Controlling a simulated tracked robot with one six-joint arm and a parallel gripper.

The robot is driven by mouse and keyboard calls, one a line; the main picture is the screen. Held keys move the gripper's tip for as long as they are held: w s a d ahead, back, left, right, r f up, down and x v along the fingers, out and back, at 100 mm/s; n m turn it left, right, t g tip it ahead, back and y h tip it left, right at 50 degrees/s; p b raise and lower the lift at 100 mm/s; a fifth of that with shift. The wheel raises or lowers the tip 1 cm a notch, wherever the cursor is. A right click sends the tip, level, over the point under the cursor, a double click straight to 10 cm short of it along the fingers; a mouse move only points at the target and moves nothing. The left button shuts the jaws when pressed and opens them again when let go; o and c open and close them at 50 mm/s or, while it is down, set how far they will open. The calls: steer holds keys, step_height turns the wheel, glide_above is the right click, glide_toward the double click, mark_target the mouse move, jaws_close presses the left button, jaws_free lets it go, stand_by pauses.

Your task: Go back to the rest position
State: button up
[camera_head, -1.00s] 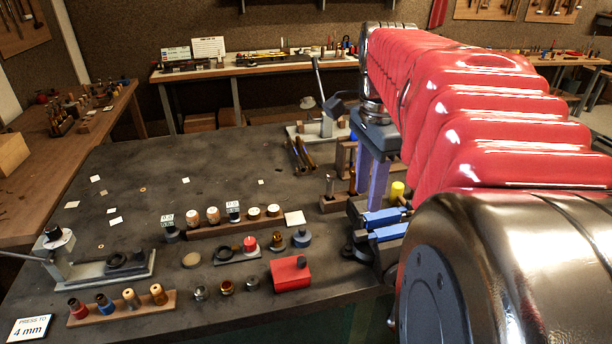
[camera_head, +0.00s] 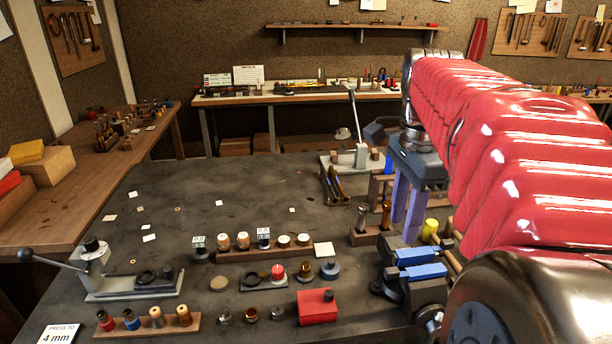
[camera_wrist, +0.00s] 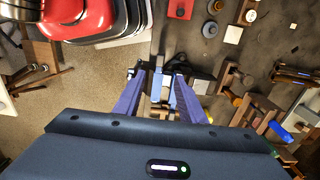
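My gripper (camera_head: 405,232) hangs from the red arm at the right of the head view, fingers pointing down. Its two purple fingers are apart, with a clear gap in the wrist view (camera_wrist: 162,88), and nothing is seen held between them. The blue-jawed vise (camera_head: 420,264) stands just in front of and below the fingers in the head view. The vise's pale blue jaws also show past the fingertips in the wrist view (camera_wrist: 166,92). The fingers look clear of the vise, though the exact gap is hard to judge.
A yellow cylinder (camera_head: 430,229) and a wooden tool block (camera_head: 371,236) stand near the gripper. A lever press (camera_head: 361,158) is behind. A red block (camera_head: 317,307), small parts and a left press (camera_head: 133,285) cover the front. The back left of the dark bench (camera_head: 220,180) is mostly clear.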

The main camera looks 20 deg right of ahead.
steer(key=w+a+f+n+t+h, duration=0.1)
steer(key=a+f+n+t, duration=0.2)
steer(key=a+f+n, duration=0.7)
steer(key=s+a+f+n+t+y, duration=0.1)
steer(key=s+a+n, duration=0.4)
steer(key=a+n, duration=0.6)
steer(key=shift+a+t, duration=0.6)
steer(key=shift+t, duration=0.2)
